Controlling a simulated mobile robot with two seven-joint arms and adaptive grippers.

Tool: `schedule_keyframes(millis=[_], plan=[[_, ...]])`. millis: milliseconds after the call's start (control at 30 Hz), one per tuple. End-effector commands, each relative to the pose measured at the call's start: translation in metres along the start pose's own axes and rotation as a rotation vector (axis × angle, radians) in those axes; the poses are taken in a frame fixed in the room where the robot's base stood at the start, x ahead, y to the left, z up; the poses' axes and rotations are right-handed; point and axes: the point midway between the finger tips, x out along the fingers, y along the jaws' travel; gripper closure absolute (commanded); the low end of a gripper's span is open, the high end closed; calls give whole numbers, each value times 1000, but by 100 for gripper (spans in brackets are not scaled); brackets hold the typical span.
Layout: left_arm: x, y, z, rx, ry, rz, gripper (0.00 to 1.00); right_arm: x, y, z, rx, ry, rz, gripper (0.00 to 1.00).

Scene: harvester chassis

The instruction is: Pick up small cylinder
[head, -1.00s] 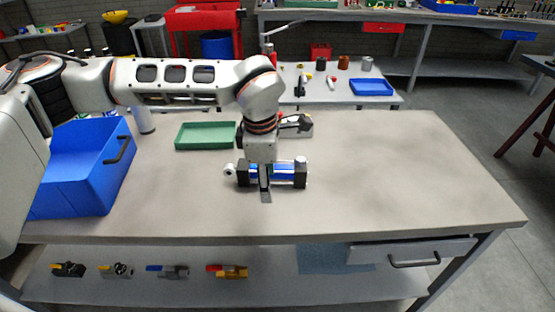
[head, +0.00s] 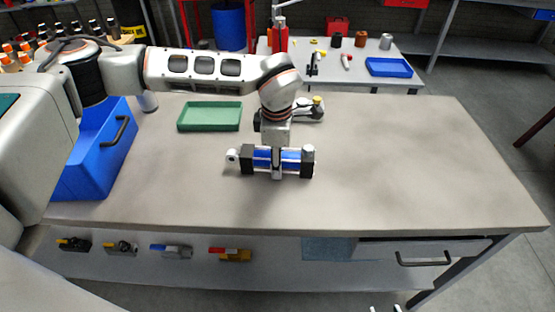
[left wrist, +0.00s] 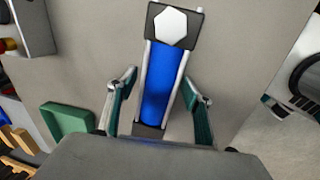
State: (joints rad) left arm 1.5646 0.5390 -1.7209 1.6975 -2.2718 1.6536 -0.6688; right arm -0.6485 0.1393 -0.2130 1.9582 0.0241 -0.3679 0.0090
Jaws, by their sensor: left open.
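The small cylinder (head: 262,158) has a blue barrel, black end blocks and bright rods, and lies left to right on the workbench. My left gripper (head: 277,177) points straight down over its middle. In the left wrist view the blue barrel (left wrist: 157,85) runs between the two spread fingers of my left gripper (left wrist: 158,98), with a gap visible on each side. The near end of the barrel is hidden behind the gripper body. Only small tips that look like my right gripper (head: 385,309) show at the bottom edge of the head view.
A green tray (head: 209,129) and a blue bin (head: 88,180) stand to the left on the bench (head: 420,165). A grey-and-black part (head: 308,115) with a yellow top lies just behind the cylinder. The bench's right side is clear.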

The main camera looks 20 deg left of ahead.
Motion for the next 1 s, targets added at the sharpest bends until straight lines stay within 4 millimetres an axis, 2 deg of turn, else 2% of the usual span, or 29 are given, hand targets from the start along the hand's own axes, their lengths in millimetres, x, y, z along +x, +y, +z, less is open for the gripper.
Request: schedule_keyframes(millis=[100, 300, 333, 500, 533, 867, 1000], plan=[[7, 0, 0, 0, 0, 0, 50, 0, 1, -5, -1, 8, 2, 63], [7, 0, 0, 1, 0, 1, 50, 0, 2, -6, 0, 11, 2, 63], [7, 0, 0, 1, 0, 1, 52, 0, 1, -6, 0, 11, 2, 63], [7, 0, 0, 1, 0, 1, 96, 0, 1, -5, 0, 9, 2, 63], [7, 0, 0, 1, 0, 1, 100, 0, 1, -5, 0, 9, 2, 63], [4, 2, 2, 1, -5, 6, 100, 0, 1, 0, 0, 0, 1, 63], [-3, 4, 2, 0, -5, 7, 100, 0, 1, 0, 0, 0, 1, 63]])
